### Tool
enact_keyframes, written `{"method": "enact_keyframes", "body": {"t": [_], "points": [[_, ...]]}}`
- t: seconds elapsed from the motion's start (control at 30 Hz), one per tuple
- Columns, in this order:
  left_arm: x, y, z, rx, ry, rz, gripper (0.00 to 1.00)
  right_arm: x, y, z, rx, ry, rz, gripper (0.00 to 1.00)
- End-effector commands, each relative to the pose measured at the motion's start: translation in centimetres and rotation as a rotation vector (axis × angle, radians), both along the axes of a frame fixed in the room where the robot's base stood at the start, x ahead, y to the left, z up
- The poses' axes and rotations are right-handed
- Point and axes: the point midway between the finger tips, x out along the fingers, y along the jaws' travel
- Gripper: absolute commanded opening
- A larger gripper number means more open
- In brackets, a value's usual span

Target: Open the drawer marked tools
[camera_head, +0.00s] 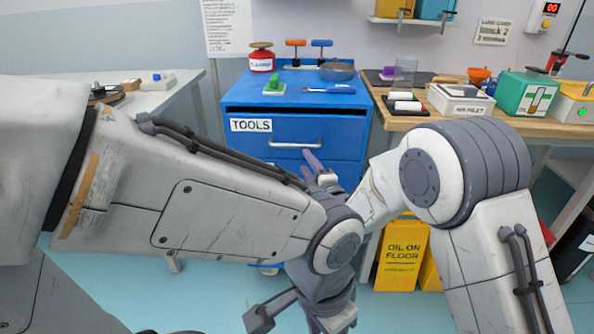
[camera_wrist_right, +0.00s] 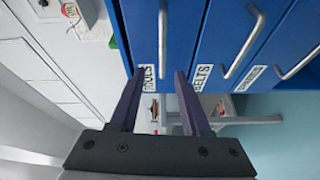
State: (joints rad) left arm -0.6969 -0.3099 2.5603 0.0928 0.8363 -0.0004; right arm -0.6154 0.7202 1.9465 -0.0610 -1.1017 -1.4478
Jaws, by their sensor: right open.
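The blue drawer marked TOOLS (camera_head: 262,138) is the top one in the blue cabinet, with a silver bar handle (camera_head: 295,144). A dark gap shows above its front; I cannot tell whether the drawer is slightly out. My right gripper (camera_head: 313,163) is open just below and right of the handle. In the right wrist view, turned sideways, the handle (camera_wrist_right: 162,45) lies ahead, in line with the space between the open fingers (camera_wrist_right: 160,78). Contact is not visible. The TOOLS label (camera_wrist_right: 147,78) is partly behind a finger. My left gripper (camera_head: 300,312) hangs low in front; its jaws are unclear.
The BELTS drawer (camera_wrist_right: 207,60) and another drawer (camera_wrist_right: 268,60) lie below. A yellow OIL ON FLOOR sign (camera_head: 401,262) stands at the cabinet's right.

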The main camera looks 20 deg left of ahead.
Motion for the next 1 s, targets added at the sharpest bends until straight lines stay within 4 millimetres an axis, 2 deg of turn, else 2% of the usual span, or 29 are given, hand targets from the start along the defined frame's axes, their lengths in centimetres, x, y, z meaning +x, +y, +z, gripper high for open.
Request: {"method": "enact_keyframes", "body": {"t": [0.03, 0.17, 0.37, 0.7, 1.0], "points": [[0.0, 0.0, -1.9, -0.001, -0.001, 0.000, 0.50, 0.4, 0.2, -2.1, -0.010, -0.073, 0.002, 0.47], [0.0, 0.0, -2.8, -0.001, -0.001, 0.000, 0.50, 0.8, 0.3, -2.6, -0.021, -0.206, -0.002, 0.47], [0.0, 0.0, -2.9, -0.001, -0.001, 0.000, 0.50, 1.9, 0.9, -2.2, -0.023, -0.252, -0.006, 0.47], [0.0, 0.0, -3.5, -0.001, -0.001, 0.000, 0.50, 6.2, 4.5, -1.2, -0.022, -0.248, -0.006, 0.47], [0.0, 0.0, -3.8, -0.001, -0.001, 0.000, 0.50, 8.5, 6.3, -0.6, -0.023, -0.245, -0.006, 0.47]]}}
